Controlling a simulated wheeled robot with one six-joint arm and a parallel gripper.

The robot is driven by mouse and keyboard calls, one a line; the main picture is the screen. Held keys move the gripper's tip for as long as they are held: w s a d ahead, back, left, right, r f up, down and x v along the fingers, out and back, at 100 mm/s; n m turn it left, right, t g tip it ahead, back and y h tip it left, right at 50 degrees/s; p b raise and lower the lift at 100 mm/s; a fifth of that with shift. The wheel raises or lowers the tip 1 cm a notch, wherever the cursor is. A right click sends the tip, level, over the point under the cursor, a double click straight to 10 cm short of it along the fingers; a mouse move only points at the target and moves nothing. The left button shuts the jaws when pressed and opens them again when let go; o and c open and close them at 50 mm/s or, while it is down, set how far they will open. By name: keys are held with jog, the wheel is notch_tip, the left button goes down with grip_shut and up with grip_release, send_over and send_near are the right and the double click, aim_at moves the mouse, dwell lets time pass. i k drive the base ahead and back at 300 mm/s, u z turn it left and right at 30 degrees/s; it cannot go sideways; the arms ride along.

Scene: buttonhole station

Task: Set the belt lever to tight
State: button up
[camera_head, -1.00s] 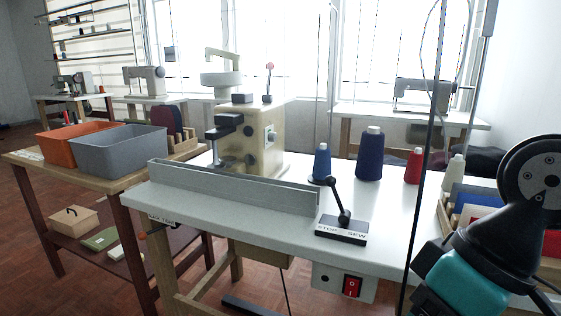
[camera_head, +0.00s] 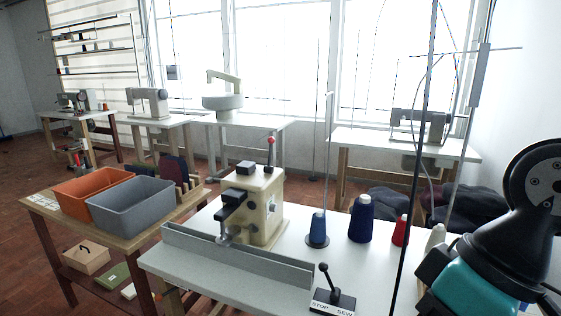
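I cannot tell for sure which lever is the belt lever. A small orange-red knob (camera_head: 165,293) shows under the left front edge of the sewing table, small and partly cut off; its setting cannot be read. A black lever (camera_head: 327,278) stands on a plate marked STOP and SEW (camera_head: 332,303) at the front of the table and leans left. Part of my arm, black and teal, fills the lower right; my gripper is not in view.
A grey rail (camera_head: 235,258) runs along the white table (camera_head: 372,268). A blue spool (camera_head: 318,230), a dark blue cone (camera_head: 362,222) and a red cone (camera_head: 400,232) stand behind. A thin dark pole (camera_head: 413,160) rises before my arm. Orange (camera_head: 92,190) and grey (camera_head: 130,208) bins stand left.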

aim_at(159, 297)
jog(key=u, duration=2.25)
jog(key=i, duration=2.35)
jog(key=z, duration=1.6)
